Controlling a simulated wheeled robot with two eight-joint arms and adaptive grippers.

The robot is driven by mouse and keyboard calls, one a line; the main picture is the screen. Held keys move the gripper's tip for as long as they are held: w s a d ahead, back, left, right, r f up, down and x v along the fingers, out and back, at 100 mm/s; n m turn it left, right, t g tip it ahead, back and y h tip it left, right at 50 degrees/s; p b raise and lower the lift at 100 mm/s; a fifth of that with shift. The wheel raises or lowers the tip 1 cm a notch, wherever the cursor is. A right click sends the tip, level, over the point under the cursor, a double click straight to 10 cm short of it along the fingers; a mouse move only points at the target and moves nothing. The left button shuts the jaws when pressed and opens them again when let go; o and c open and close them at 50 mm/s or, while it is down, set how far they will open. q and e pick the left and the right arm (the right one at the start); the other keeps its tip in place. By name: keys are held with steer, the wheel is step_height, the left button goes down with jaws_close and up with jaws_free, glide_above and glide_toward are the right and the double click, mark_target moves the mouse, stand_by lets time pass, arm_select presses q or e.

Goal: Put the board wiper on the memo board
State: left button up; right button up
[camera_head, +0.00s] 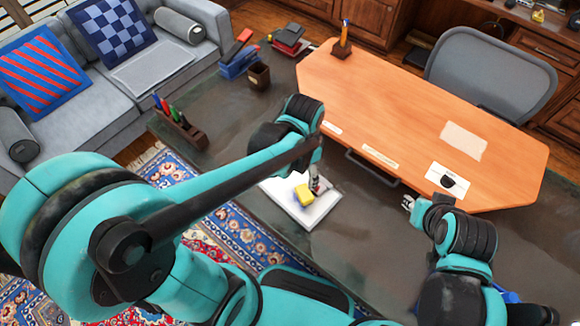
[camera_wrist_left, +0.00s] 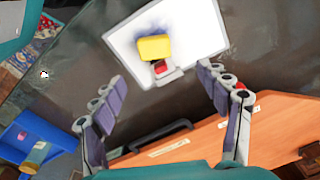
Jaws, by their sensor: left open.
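The white memo board (camera_head: 320,211) lies on the dark desk. In the left wrist view the board (camera_wrist_left: 190,30) is at the top. A yellow block, seemingly the board wiper (camera_head: 303,194), shows over the board beside a dark smudge. The wiper (camera_wrist_left: 155,48) has a red and grey piece close below it. I cannot tell whether the wiper touches the board. My left gripper (camera_wrist_left: 157,95) is open, its fingers apart with nothing between the tips; in the head view it (camera_head: 318,186) is partly hidden by its arm. My right gripper (camera_head: 408,202) is right of the board.
An orange wood desktop (camera_head: 400,110) carries papers and a pen holder (camera_head: 341,48). A black handle bar (camera_head: 371,167) is near its front edge. A pen tray (camera_head: 180,125), a brown cup (camera_head: 259,75) and blue folders (camera_head: 238,63) stand at left. Dark surface around the board is clear.

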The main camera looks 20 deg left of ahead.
arm_select(q)
steer(key=s+a+r+n+t, duration=0.5)
steer(key=a+r+n+t, duration=0.1)
steer(key=r+n, duration=0.2)
steer(key=shift+a, duration=0.4)
